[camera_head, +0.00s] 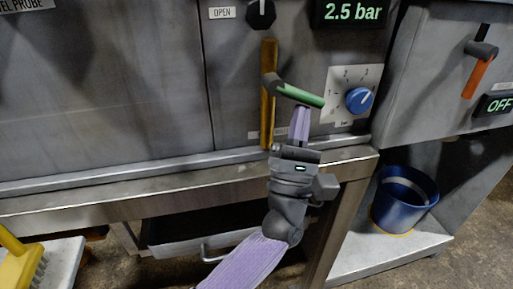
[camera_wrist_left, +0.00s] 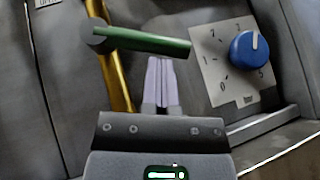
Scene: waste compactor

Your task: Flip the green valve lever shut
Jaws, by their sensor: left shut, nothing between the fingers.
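The green valve lever (camera_head: 300,95) sticks out to the right and slightly down from its grey hub (camera_head: 271,86), across the vertical brass pipe (camera_head: 268,120) on the machine front. It also shows in the left wrist view (camera_wrist_left: 150,42), lying nearly level. My left gripper (camera_head: 301,108) is shut and empty, with its pale purple fingers pointing up. The fingertips are just below the middle to outer part of the lever; in the left wrist view the fingers (camera_wrist_left: 161,62) reach its lower edge. I cannot tell whether they touch it. My right gripper is out of view.
A blue dial (camera_head: 359,100) on a white numbered plate sits close to the right of the lever. A black knob (camera_head: 261,14) and a "2.5 bar" display (camera_head: 353,12) are above. An orange-handled switch (camera_head: 479,75) and blue bucket (camera_head: 404,200) are farther right.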

